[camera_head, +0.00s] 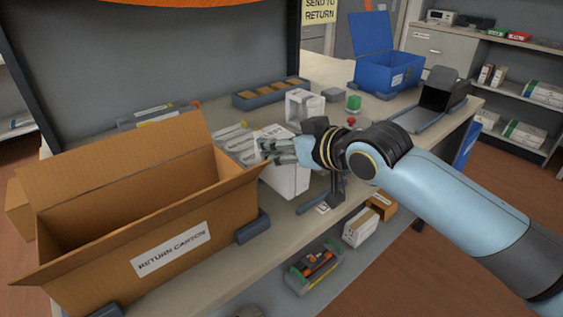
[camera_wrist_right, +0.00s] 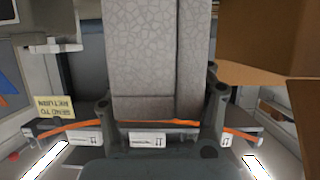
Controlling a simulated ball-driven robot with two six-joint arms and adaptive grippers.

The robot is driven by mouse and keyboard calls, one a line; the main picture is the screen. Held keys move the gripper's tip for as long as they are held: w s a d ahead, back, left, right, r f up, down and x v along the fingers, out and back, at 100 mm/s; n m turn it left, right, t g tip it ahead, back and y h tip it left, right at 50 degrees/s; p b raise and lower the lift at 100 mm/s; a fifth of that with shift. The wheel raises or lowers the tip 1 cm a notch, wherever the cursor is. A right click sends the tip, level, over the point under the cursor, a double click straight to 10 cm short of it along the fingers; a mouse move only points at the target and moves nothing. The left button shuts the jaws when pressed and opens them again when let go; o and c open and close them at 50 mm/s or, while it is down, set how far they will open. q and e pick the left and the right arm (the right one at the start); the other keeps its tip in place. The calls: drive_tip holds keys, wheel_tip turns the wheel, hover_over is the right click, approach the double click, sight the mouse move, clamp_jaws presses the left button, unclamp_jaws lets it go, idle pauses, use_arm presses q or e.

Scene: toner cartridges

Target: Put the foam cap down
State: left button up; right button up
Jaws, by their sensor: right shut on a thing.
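The foam cap is a pale, speckled foam block. In the right wrist view the foam cap (camera_wrist_right: 155,55) fills the space between the two dark fingers of my right gripper (camera_wrist_right: 158,105), which is shut on it. In the head view the foam cap (camera_head: 290,178) shows as a white block under and beside the right gripper (camera_head: 270,150), above the bench's front part and right of the return carton (camera_head: 80,195). The fingers hide part of it. I cannot tell whether its underside touches the bench. My left gripper is not in view.
The open cardboard carton stands at the left, flaps up. Behind the gripper are a white box (camera_head: 304,105) and a dark tray with brown compartments (camera_head: 270,93). A blue lidded bin (camera_head: 388,72) and an open black holder (camera_head: 440,95) stand at the right. A red button (camera_head: 351,122) is nearby.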

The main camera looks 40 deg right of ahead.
wheel_tip(320, 180, down, 4)
drive_tip(key=shift+r+b, duration=0.25)
drive_tip(key=shift+b, duration=0.05)
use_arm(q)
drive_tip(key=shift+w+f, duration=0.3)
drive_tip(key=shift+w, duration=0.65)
use_arm(e)
drive_tip(key=shift+f, duration=0.15)
drive_tip(key=o, duration=1)
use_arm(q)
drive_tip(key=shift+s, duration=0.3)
use_arm(e)
drive_tip(key=shift+s+r, duration=0.25)
use_arm(q)
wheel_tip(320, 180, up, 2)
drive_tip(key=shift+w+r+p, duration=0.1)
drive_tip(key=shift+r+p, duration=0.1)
drive_tip(key=shift+p, duration=1.05)
use_arm(e)
drive_tip(key=v, duration=1.1)
drive_tip(key=shift+s, duration=0.3)
